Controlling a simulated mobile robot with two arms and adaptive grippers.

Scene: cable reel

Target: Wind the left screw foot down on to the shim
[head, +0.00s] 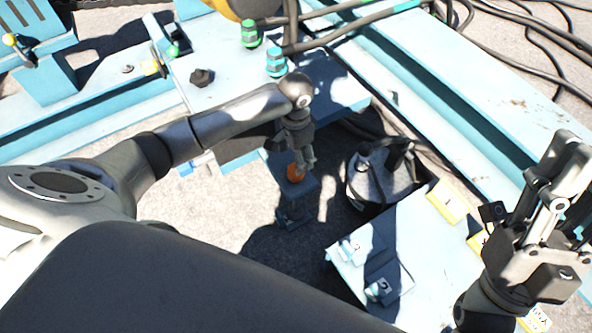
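My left gripper (304,163) points down above a blue bracket (291,190) near the middle of the head view. An orange round part (294,173) shows on the bracket, right at the fingertips. It may be the head of the left screw foot; I cannot tell whether the fingers touch or grip it. A dark stem and a small dark block (292,217) show below the bracket near the ground. I cannot make out the shim or any gap there. My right gripper (570,150) is raised at the right edge, away from the bracket; its finger spacing is unclear.
A light blue table (415,235) with small blocks and yellow labels stands at the lower right. A dark container (385,180) stands behind it. Blue frame beams (440,95) and black cables (540,25) fill the back. Grey ground (220,220) lies open left of the bracket.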

